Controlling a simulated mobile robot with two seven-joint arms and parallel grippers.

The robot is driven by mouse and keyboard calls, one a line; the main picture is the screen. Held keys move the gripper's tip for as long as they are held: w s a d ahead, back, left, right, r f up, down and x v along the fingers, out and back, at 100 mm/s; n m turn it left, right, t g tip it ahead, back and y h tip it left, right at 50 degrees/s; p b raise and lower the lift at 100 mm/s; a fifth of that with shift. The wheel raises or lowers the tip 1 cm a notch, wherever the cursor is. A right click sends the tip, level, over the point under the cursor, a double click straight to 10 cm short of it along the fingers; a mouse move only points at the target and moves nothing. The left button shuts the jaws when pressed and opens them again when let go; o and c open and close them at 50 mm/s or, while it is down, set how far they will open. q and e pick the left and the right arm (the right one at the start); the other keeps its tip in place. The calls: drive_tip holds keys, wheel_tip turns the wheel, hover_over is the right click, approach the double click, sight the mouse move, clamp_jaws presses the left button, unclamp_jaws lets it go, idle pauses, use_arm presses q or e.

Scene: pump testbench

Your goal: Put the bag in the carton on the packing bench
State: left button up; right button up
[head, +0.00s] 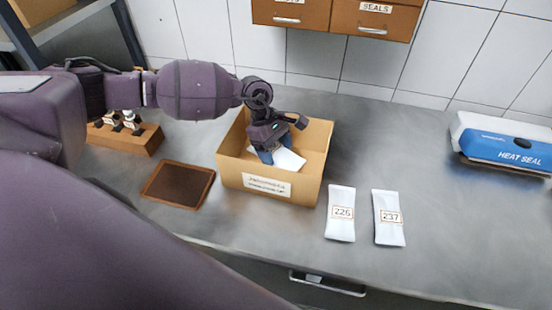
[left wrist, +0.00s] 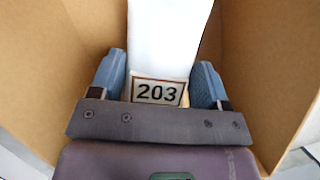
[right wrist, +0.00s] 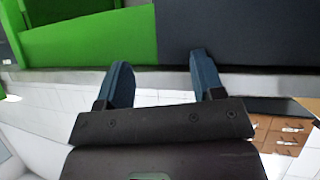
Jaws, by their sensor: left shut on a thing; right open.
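The open carton (head: 240,186) stands on the steel packing bench, with a label on its front wall. My left gripper (head: 268,152) reaches down inside the carton and is shut on a white bag (head: 289,160). In the left wrist view the bag (left wrist: 162,45) bears the label 203 and lies between the two blue fingers of the left gripper (left wrist: 160,82), with carton walls (left wrist: 262,70) on both sides. Whether the bag touches the carton floor cannot be told. My right gripper (right wrist: 160,85) is open and empty, and shows only in its own wrist view.
Two white bags, labelled 226 (head: 341,222) and 237 (head: 389,226), lie right of the carton. A brown tray (head: 178,185) and a wooden rack (head: 140,140) are to its left. A heat sealer (head: 505,145) stands far right. A green bin (right wrist: 90,40) shows near the right gripper.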

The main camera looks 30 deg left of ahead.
sight(276, 159)
use_arm(q)
wheel_tip(276, 159, down, 4)
drive_tip(key=shift+r, duration=0.1)
drive_tip(key=o, duration=1.1)
drive_tip(key=v, duration=1.2)
drive_tip(key=shift+b, duration=0.3)
use_arm(e)
drive_tip(key=shift+s+f, duration=0.4)
drive_tip(key=shift+f, duration=0.1)
drive_tip(key=shift+w+r, duration=0.15)
drive_tip(key=shift+w, duration=0.2)
